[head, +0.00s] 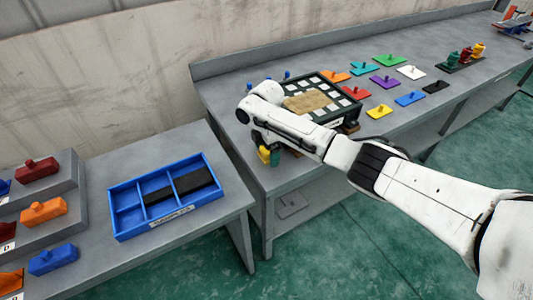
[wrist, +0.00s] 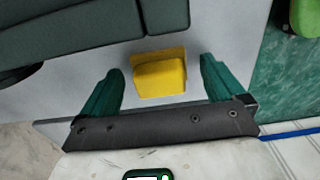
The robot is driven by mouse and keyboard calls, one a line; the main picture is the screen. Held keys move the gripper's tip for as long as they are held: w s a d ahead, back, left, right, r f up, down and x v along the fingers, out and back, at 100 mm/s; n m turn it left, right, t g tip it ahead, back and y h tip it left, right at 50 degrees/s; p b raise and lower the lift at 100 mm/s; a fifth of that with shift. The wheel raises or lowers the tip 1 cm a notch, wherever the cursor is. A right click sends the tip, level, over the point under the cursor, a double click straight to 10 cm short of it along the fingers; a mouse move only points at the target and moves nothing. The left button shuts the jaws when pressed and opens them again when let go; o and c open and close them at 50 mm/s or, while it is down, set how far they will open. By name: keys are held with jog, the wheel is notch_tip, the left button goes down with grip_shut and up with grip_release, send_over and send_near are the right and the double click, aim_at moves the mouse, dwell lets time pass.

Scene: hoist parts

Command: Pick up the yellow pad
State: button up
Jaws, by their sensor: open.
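A yellow block with a thin lip, the yellow pad (wrist: 160,78), lies on the grey table in the wrist view, beside a dark green box. In the head view a yellow part (head: 264,153) shows beside my gripper, at the table's near left corner, partly hidden by the arm. My gripper (wrist: 162,70) is open, its two green fingers on either side of the yellow pad with gaps left and right. In the head view my gripper (head: 269,160) is low near the table edge, mostly covered by my wrist.
A dark green tray (head: 347,128) with white squares and a brown panel stands right beside my wrist. Coloured plates, including a yellow one (head: 379,111), lie further right. A blue divided bin (head: 128,222) sits on the left table, across a gap.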

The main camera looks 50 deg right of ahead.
jog(key=c, duration=1.1)
jog(key=shift+c, duration=0.2)
jog(key=shift+r, duration=0.5)
notch_tip(320, 180, up, 2)
jog(key=shift+s+r+b, duration=0.1)
jog(key=shift+r+b, duration=0.15)
jog(key=shift+b, duration=0.1)
jog(key=s+d+r+p, duration=0.2)
jog(key=s+r+p, duration=0.1)
jog(key=s+r, duration=0.6)
jog(key=shift+s+r, duration=0.3)
jog(key=shift+s, duration=2)
